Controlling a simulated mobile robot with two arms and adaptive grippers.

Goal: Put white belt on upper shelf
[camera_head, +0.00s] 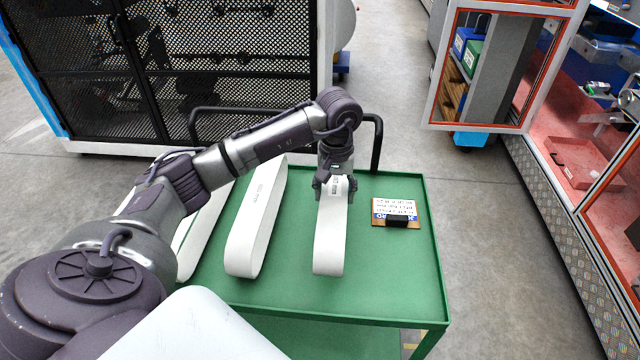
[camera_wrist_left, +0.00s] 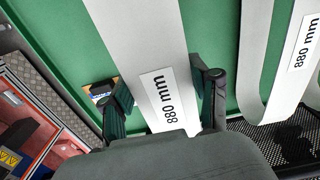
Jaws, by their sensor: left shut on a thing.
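My left gripper (camera_head: 334,186) is shut on a white belt (camera_head: 330,240), a flat loop standing on edge over the green cart top. In the left wrist view the fingers (camera_wrist_left: 165,100) sit on both sides of this belt (camera_wrist_left: 140,40), by its label reading 880 mm. A second white belt (camera_head: 256,220) stands to its left on the cart, and more white belt (camera_head: 203,230) shows farther left, partly behind my arm. In the left wrist view another belt (camera_wrist_left: 262,60) with an 880 mm label lies to the right. My right gripper is out of view.
The green cart (camera_head: 400,270) has a raised rim, a black handle (camera_head: 377,145) at the back and a lower shelf (camera_head: 330,338). A small card with a black object (camera_head: 397,213) lies right of the held belt. A black mesh cabinet (camera_head: 220,70) stands behind; an orange-trimmed enclosure (camera_head: 590,120) stands right.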

